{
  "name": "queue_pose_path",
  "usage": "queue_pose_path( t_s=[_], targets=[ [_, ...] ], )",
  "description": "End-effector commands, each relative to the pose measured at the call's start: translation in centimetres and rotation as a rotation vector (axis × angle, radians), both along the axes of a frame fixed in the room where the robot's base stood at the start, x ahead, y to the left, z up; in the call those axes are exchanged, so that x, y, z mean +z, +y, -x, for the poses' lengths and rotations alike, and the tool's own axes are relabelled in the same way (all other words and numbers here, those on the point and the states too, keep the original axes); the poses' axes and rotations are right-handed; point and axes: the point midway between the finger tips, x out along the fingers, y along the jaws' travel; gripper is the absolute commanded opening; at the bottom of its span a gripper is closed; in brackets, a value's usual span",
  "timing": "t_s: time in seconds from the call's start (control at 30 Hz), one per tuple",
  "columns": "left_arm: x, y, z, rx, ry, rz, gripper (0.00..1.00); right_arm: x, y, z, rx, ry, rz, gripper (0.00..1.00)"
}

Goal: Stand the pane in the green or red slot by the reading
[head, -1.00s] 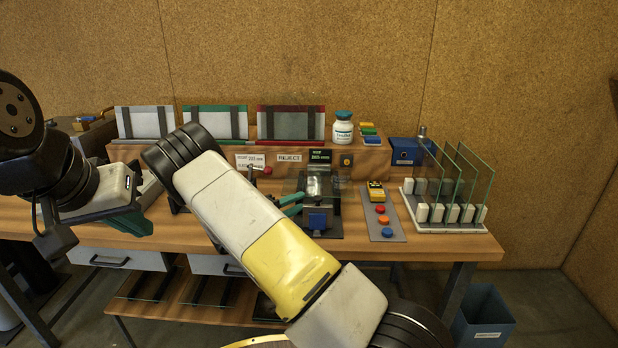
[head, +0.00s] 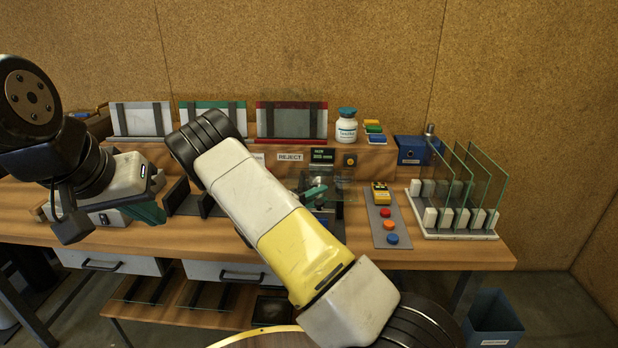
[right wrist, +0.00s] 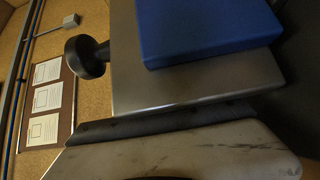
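Several clear glass panes (head: 487,185) stand upright in a white-blocked rack (head: 455,234) at the right. A green-edged stand (head: 212,104) and a red-edged stand (head: 291,105) stand on the back shelf. A small dark display (head: 323,155) with green characters, too small to read, is beside the REJECT label. A gauge station (head: 325,222) below it is partly hidden by my right arm. My left gripper (head: 150,213), teal-fingered, is over the left bench; its finger gap is unclear. One teal finger of my right gripper (head: 315,191) shows at the station; the rest is hidden.
A button panel (head: 385,218) with a yellow device lies between station and rack. A white bottle (head: 346,128) and a blue box (head: 411,150) stand behind. The right wrist view shows a blue block (right wrist: 205,30) on a metal plate, close up. A bin (head: 492,318) is on the floor.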

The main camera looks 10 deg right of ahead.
Motion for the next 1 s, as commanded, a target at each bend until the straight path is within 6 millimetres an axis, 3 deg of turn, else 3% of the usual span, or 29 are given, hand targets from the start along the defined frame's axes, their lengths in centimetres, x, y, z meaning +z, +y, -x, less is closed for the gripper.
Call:
queue_pose_path(
  t_s=[0.1,0.23,1.0],
  targets=[
    [0.02,0.01,0.01,0.000,-0.001,0.000,0.00,0.00,0.03,-0.01,0.000,0.000,0.000,0.25],
    [0.01,0.00,0.01,0.000,0.000,0.000,0.00,0.01,0.03,-0.02,0.000,0.000,0.000,0.00],
    [0.01,0.00,0.01,0.000,0.000,0.000,0.00,-0.04,0.07,0.00,0.000,0.001,0.000,0.00]
  ],
)
